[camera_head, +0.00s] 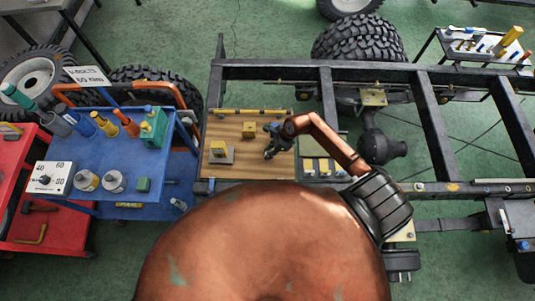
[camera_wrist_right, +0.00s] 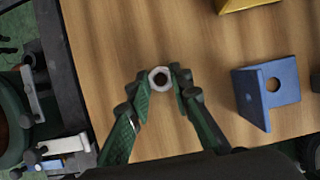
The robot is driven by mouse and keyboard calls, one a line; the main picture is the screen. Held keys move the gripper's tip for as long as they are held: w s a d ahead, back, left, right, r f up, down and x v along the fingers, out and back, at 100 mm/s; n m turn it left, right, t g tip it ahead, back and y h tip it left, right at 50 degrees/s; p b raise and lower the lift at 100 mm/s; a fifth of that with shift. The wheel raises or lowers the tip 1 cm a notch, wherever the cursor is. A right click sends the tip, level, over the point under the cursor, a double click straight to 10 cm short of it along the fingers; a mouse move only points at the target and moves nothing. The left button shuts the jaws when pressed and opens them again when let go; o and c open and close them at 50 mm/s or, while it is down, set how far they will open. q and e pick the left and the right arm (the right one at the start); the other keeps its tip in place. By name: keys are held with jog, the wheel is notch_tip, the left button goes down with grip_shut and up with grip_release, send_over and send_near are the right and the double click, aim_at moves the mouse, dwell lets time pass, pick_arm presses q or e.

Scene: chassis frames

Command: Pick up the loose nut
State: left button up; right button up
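A pale hexagonal nut (camera_wrist_right: 160,79) with a dark hole shows in the right wrist view, over the wooden board (camera_wrist_right: 112,40). My right gripper (camera_wrist_right: 161,80) has its two green fingertips on either side of the nut, with no clear gap to it, so it looks shut on the nut. Whether the nut still touches the board I cannot tell. In the head view my right gripper (camera_head: 270,154) is low over the wooden board (camera_head: 225,120), and the nut is too small or hidden there. My left gripper is not in view.
A blue angled bracket (camera_wrist_right: 266,95) with a hole stands right of the gripper. Yellow blocks (camera_head: 249,130) sit on the board. The board lies by the dark chassis frame (camera_head: 270,70). A blue cart (camera_head: 100,155) with tools stands at the left.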

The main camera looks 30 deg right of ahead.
grip_shut()
